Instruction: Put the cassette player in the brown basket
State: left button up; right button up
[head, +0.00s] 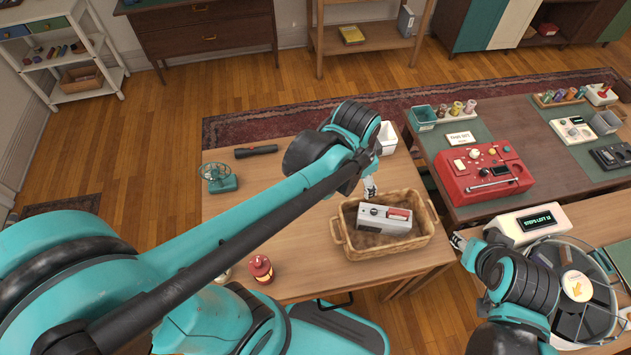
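The brown wicker basket (352,246) stands at the right side of the wooden table. A grey cassette player (372,222) with a red part on its top right lies inside it, within the rim. My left gripper (370,188) is above the table by the basket's back rim, apart from the player, mostly hidden behind its own arm. My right gripper (457,241) is just right of the basket, by the table's right edge. Both gripper tips are too small to tell open from shut.
A red radio (485,172) is on the table at right. A white display box (530,222) stands near my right arm.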

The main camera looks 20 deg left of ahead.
pick_arm(q)
jog(key=s+a+r+n+t, duration=0.2)
jog(key=s+a+n+t, duration=0.2)
jog(key=s+a+n, duration=0.4)
jog(key=shift+a+r+y, duration=0.2)
jog(key=shift+r+y, duration=0.05)
jog(key=shift+y, duration=0.05)
